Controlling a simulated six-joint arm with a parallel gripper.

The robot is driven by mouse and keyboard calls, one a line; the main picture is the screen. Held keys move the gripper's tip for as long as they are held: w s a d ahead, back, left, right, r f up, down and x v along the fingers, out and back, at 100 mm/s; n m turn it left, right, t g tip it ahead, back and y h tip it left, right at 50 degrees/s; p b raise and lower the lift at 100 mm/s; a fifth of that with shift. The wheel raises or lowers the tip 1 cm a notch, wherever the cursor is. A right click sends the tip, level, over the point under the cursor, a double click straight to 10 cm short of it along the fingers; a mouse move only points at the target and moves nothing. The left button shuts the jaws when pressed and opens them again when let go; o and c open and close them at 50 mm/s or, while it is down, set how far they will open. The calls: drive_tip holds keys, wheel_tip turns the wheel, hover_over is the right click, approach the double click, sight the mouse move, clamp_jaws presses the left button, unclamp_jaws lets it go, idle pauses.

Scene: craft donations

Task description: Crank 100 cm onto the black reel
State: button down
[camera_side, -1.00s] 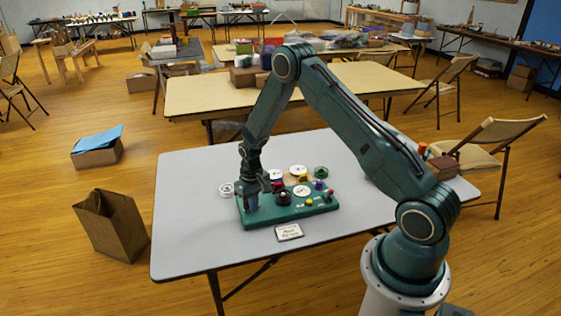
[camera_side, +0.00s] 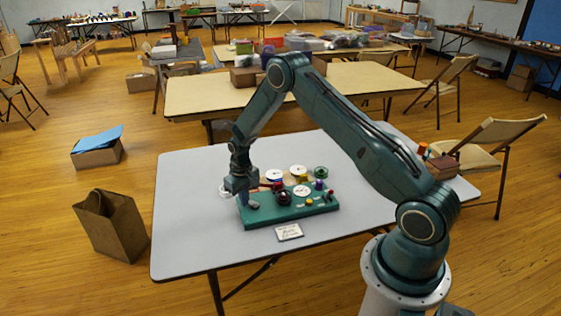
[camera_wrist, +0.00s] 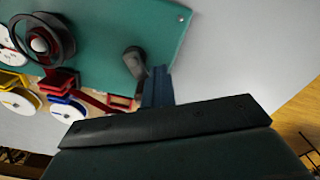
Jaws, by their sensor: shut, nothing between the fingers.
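The black reel (camera_side: 283,197) stands on the green board (camera_side: 262,219) on the near table. In the wrist view the reel (camera_wrist: 40,40) is a dark ring around a pale hub at the upper left. A grey rounded handle (camera_side: 253,205) sits near the board's left end; it also shows in the wrist view (camera_wrist: 134,62). My gripper (camera_side: 242,194) is at the board's left end, beside the handle. In the wrist view its blue fingers (camera_wrist: 157,87) are together and empty, close to the handle. I cannot tell whether they touch it.
White-faced spools (camera_side: 298,170) stand behind the board, with yellow, red and blue holders in the wrist view (camera_wrist: 62,105). A printed card (camera_side: 289,232) lies in front of the board. A brown box (camera_side: 443,167) is at the table's right. The table's (camera_side: 185,230) left part is clear.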

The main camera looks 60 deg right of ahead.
drive_tip(key=c, duration=1.8)
unclamp_jaws()
drive_tip(key=shift+c, duration=0.2)
drive_tip(key=shift+r, duration=0.15)
wheel_tip(320, 180, up, 7)
drive_tip(key=shift+r, duration=0.1)
